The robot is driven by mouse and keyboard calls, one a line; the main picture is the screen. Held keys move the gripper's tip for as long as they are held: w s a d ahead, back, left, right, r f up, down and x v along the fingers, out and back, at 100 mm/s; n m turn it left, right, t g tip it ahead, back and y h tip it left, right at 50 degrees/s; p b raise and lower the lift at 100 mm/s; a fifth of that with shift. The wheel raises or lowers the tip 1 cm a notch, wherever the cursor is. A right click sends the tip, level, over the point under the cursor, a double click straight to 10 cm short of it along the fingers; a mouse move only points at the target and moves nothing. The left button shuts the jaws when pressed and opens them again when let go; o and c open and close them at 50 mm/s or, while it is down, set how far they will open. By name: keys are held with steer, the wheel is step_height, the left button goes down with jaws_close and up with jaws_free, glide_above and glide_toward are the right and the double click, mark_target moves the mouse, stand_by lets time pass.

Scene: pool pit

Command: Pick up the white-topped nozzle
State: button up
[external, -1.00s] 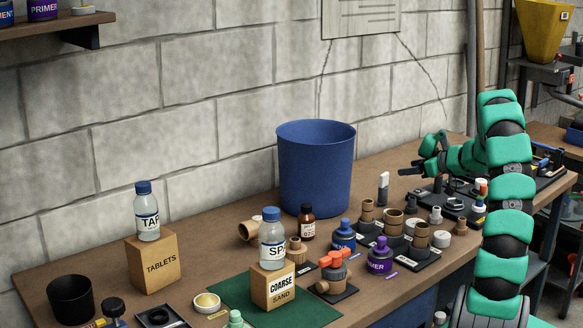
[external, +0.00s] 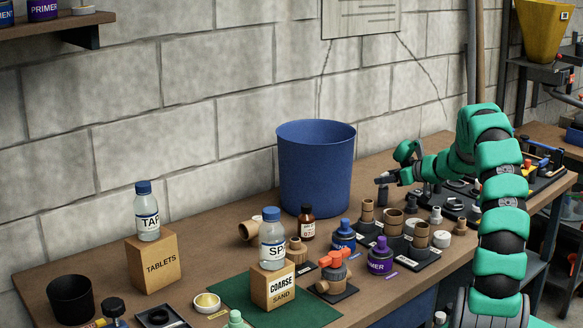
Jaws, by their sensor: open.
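The white-topped nozzle (external: 382,197) stands upright on the bench, right of the blue bin and behind the row of tan fittings. Only its dark lower body shows now; its white top is hidden behind my gripper. My gripper (external: 383,179) is open, with its dark fingers pointing left at the height of the nozzle's top. In this view the fingers overlap the nozzle. I cannot tell whether they are around it, touching it or in front of it.
The blue bin (external: 316,170) stands close on the left. Tan fittings on dark bases (external: 391,222) stand just in front. A blue-capped bottle (external: 343,236) and a purple bottle (external: 380,257) are nearer. A black tray of parts (external: 455,203) lies to the right. The block wall is behind.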

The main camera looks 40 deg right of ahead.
steer(key=x, duration=0.4)
steer(key=shift+f, duration=0.2)
steer(key=c, duration=1.1)
steer(key=shift+r, duration=0.1)
